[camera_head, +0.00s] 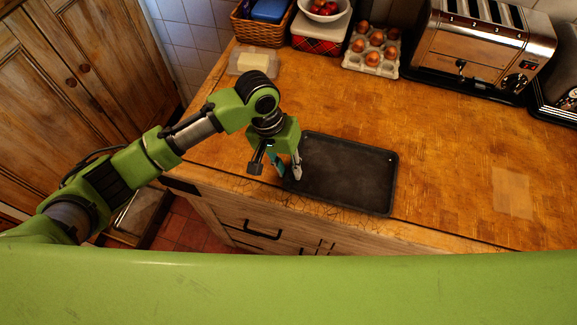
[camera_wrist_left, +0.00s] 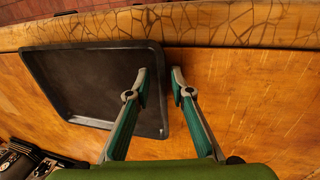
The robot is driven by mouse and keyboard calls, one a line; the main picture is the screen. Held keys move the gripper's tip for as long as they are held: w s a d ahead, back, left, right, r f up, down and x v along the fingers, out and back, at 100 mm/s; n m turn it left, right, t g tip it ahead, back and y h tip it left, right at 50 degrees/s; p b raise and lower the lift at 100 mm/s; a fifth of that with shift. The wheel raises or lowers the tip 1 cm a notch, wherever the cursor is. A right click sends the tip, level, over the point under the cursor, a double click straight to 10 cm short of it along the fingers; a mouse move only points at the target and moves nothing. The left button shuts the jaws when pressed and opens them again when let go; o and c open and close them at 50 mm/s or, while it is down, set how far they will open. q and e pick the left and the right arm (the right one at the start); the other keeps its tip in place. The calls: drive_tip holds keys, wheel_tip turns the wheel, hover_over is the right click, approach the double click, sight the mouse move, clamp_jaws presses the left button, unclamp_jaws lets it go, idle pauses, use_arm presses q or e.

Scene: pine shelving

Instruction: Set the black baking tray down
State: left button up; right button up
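The black baking tray (camera_head: 345,175) lies, as far as I can tell, flat on the wooden counter, close to its front edge. My left gripper (camera_head: 288,173) is at the tray's left rim in the head view. In the left wrist view, the tray (camera_wrist_left: 85,75) shows beside the counter's cracked edge. There the fingers of my left gripper (camera_wrist_left: 160,78) are apart, one over the tray and one outside it, with the rim between them. A gap shows between the fingers, and I see no grip on the rim. My right gripper is not in view.
A toaster (camera_head: 480,50), an egg carton with eggs (camera_head: 372,50), a bowl of red fruit (camera_head: 323,10) and a butter dish (camera_head: 252,62) stand along the back. The counter (camera_head: 440,150) right of the tray is clear. Drawers with dark handles (camera_head: 262,232) are below the front edge.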

use_arm(q)
drive_tip(key=b+v, duration=0.1)
drive_tip(key=v, duration=1.1)
drive_tip(key=shift+s+f, duration=0.1)
drive_tip(key=shift+s, duration=0.05)
